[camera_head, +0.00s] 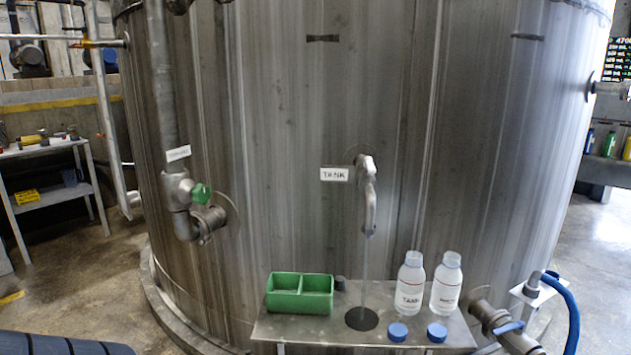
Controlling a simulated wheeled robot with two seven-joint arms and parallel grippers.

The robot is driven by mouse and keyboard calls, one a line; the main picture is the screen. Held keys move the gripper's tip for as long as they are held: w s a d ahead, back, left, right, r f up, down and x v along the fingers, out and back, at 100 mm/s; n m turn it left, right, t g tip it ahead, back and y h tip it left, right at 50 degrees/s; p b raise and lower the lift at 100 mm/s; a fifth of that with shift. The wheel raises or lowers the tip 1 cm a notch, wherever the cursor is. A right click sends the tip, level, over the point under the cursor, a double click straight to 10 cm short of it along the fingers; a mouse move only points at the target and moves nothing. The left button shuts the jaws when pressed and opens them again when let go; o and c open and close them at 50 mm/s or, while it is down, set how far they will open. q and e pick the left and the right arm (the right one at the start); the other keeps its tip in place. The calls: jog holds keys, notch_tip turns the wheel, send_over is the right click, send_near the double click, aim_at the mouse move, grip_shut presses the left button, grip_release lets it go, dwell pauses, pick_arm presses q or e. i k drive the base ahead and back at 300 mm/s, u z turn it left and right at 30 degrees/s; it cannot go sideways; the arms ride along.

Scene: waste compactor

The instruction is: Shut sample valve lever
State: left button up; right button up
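The sample valve (367,195) sticks out of the middle of the steel tank, beside a white label (335,174) that reads "TANK". Its grey body and downward spout look alike, and I cannot clearly tell the lever from the spout. A thin stream of liquid (365,270) falls from the spout to the dark round drain (361,319) in the steel shelf (300,330). Neither of my grippers shows in this view.
On the shelf stand a green two-part box (299,293), two uncapped labelled bottles (410,285) (446,284) and two blue caps (397,331) (437,332). A blue-levered valve (508,327) and blue hose (567,300) are at lower right.

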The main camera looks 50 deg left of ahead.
aim_at(368, 160)
jog(key=k, duration=0.2)
jog(key=u, duration=1.45)
